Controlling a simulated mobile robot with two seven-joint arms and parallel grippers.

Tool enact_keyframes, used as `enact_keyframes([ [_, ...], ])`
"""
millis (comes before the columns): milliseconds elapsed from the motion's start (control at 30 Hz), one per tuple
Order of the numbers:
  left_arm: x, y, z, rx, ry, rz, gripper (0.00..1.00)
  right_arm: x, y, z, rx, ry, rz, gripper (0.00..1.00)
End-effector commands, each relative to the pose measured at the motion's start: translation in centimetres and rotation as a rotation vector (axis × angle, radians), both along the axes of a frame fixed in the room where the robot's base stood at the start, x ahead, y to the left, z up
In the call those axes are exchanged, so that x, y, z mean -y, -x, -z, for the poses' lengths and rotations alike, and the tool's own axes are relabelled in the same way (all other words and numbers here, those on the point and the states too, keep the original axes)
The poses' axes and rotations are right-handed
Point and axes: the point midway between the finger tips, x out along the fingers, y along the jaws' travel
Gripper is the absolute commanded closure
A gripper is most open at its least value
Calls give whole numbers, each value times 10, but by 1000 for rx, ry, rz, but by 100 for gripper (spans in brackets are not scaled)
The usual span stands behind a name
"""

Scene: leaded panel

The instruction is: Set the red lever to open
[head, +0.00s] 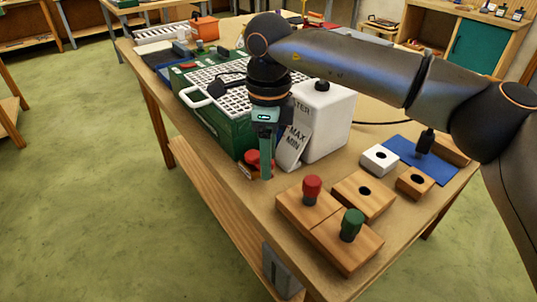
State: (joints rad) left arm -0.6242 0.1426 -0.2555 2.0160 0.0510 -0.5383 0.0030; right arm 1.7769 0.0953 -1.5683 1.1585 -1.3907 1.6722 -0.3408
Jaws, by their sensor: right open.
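A red rounded part (251,158) shows low at the near end of the green machine (225,128), at the table's front edge. It may be the red lever, but its full shape and its setting are hidden behind my gripper. My right gripper (266,165) points down directly in front of it, open, with its fingers overlapping it in the picture. I cannot tell whether they touch it. My left gripper is not in view.
Wooden blocks with a red peg (312,188) and a green peg (352,224) stand on the near table. A blue mat (434,165) lies right. Bare tabletop shows between.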

Motion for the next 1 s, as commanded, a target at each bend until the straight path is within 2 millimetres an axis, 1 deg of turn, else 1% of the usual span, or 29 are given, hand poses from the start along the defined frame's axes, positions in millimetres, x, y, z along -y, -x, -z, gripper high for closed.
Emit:
enact_keyframes([
  [167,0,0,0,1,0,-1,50,0,0,0,0,0,0,41],
  [200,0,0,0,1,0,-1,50,0,0,0,0,0,0,43],
  [700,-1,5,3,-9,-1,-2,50,0,0,0,0,0,-1,99],
  [1000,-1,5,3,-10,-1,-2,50,0,0,-1,0,0,0,100],
])
